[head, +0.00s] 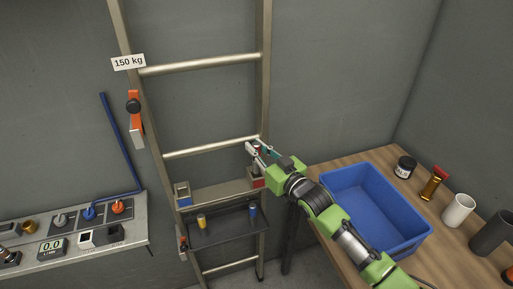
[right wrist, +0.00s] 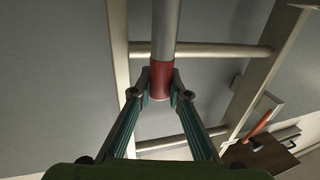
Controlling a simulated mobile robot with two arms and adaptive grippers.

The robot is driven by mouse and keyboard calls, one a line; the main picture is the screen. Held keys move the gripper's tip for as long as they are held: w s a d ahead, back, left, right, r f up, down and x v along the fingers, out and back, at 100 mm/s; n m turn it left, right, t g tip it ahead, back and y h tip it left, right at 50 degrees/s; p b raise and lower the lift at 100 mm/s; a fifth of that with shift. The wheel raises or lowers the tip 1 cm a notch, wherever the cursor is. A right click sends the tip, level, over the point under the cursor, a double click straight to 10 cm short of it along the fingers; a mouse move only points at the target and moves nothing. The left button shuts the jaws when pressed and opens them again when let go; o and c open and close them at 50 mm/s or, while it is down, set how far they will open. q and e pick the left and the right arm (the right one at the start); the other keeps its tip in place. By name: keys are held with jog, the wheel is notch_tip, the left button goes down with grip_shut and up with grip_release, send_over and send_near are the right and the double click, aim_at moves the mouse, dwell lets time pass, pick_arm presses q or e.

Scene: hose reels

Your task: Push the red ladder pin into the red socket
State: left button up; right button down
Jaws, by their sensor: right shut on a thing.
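My right gripper (head: 260,149) is beside the ladder's right rail, above the red socket (head: 257,181). In the right wrist view its fingertips (right wrist: 160,87) are shut on the red ladder pin (right wrist: 161,80), a grey rod with a red band at its end. In the head view the pin is mostly hidden by the fingers and too small to make out clearly. The red socket sits at the right end of a flat ladder crossbar (head: 222,192), partly behind my gripper. The pin appears apart from the socket. My left gripper is not in view.
A blue socket (head: 183,194) is at the crossbar's left end. A dark shelf (head: 227,230) below holds a yellow pin (head: 201,221) and a blue pin (head: 253,211). A blue bin (head: 375,207) stands on the wooden table (head: 337,168) at right. A control panel (head: 132,211) is at left.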

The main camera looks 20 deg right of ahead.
jog(key=shift+p, duration=0.3)
dwell(0.6)
jog(key=shift+f+b, duration=2.05)
jog(key=shift+f, duration=0.75)
jog(key=c, duration=1.8)
grip_release()
jog(key=shift+c, duration=0.2)
jog(key=v, duration=1.2)
jog(key=shift+s, duration=0.1)
